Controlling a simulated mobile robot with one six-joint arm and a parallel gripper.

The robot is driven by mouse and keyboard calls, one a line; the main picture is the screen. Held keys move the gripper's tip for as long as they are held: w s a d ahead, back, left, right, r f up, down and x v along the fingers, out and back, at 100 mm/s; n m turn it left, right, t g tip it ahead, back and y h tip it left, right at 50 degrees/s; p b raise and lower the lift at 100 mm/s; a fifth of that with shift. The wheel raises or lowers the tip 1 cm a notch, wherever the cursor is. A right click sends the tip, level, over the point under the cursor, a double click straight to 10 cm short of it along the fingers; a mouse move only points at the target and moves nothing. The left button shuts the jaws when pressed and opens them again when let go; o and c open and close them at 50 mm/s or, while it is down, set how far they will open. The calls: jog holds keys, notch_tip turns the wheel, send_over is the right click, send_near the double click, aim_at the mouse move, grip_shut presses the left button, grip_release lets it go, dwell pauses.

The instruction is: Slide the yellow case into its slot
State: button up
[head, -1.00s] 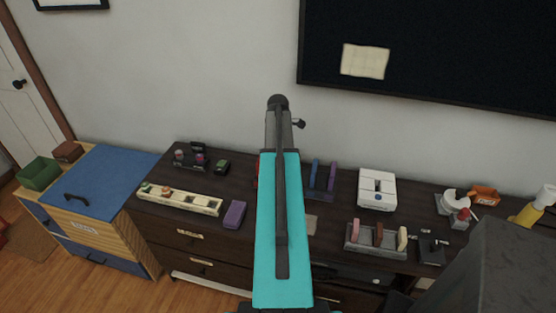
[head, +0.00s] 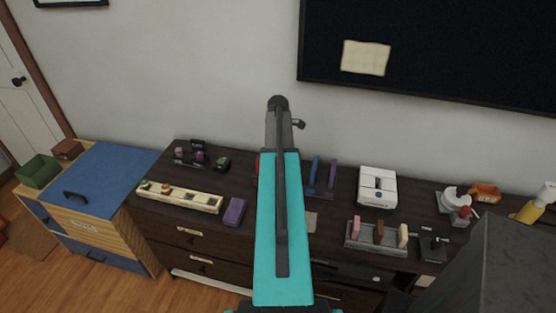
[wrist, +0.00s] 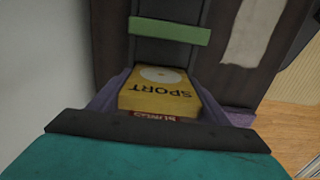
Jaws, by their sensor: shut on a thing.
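The yellow case (wrist: 160,100) shows close up in the wrist view, with "SPORT" upside down on its face and a red and white label at its near edge. My gripper (wrist: 170,108) is shut on it, with purple-grey parts along both sides of the case. Just beyond the case is a dark channel-like part (wrist: 168,52) crossed by a green bar (wrist: 170,31). I cannot tell whether this is the slot or whether the case touches it. In the head view my teal arm hides the gripper and the case.
On the dark dresser, upright blue and purple pieces (head: 321,178) stand right of my arm. A purple block (head: 234,211) and a cream tray (head: 181,198) lie left. A white box (head: 377,187) and a grey rack (head: 377,238) stand right. The wall is close behind.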

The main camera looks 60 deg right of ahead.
jog(key=shift+f+b, duration=0.6)
jog(key=shift+f, duration=0.8)
jog(key=o, duration=1.2)
jog(key=shift+c, duration=0.2)
jog(key=shift+r+b, duration=1.4)
jog(key=shift+r, duration=5.55)
